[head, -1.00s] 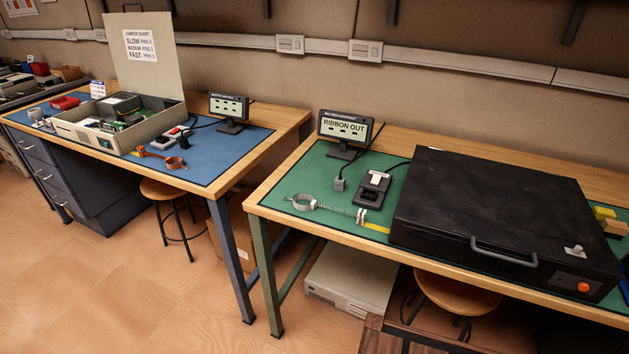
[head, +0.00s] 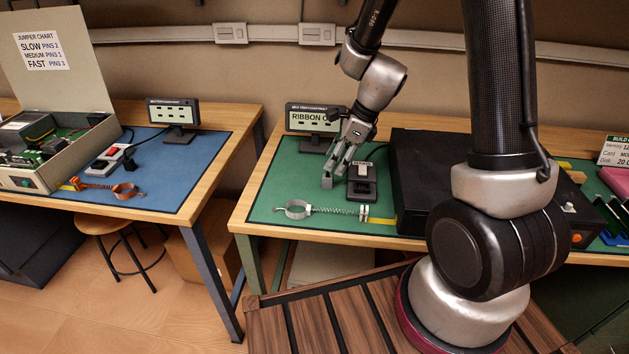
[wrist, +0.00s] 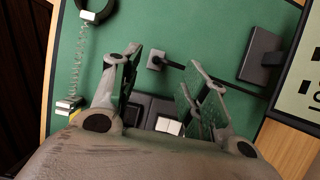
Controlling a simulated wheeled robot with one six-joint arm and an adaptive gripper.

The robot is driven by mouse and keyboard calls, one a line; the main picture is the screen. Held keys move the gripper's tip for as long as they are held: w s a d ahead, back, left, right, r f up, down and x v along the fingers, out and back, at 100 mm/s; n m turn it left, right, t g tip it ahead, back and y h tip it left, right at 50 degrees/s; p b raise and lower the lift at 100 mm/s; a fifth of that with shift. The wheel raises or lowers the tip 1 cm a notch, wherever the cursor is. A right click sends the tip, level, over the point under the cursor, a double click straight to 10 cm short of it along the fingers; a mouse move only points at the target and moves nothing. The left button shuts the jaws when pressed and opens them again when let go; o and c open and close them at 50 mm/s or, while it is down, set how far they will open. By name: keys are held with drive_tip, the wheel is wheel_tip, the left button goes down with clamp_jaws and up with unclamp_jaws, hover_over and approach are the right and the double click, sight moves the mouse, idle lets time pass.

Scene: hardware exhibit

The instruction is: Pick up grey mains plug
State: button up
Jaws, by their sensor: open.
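The grey mains plug (head: 327,181) lies on the green mat, just below and slightly left of my gripper's fingers in the head view. In the wrist view the plug (wrist: 156,62) shows between the fingers, nearer the left one, with its black cord running right. My gripper (head: 339,166) points down over the mat, open and empty. The wrist view shows its two fingers (wrist: 168,78) spread apart. Whether a finger touches the plug cannot be told.
A black switch box (head: 362,187) sits just right of the plug. A wrist strap with coiled cord (head: 296,210) lies in front. Behind stands the "RIBBON OUT" display (head: 297,117). A large black case (head: 413,180) fills the bench to the right.

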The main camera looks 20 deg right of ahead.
sight(329, 176)
drive_tip(key=x, duration=0.6)
drive_tip(key=shift+s, duration=0.3)
drive_tip(key=c, duration=0.9)
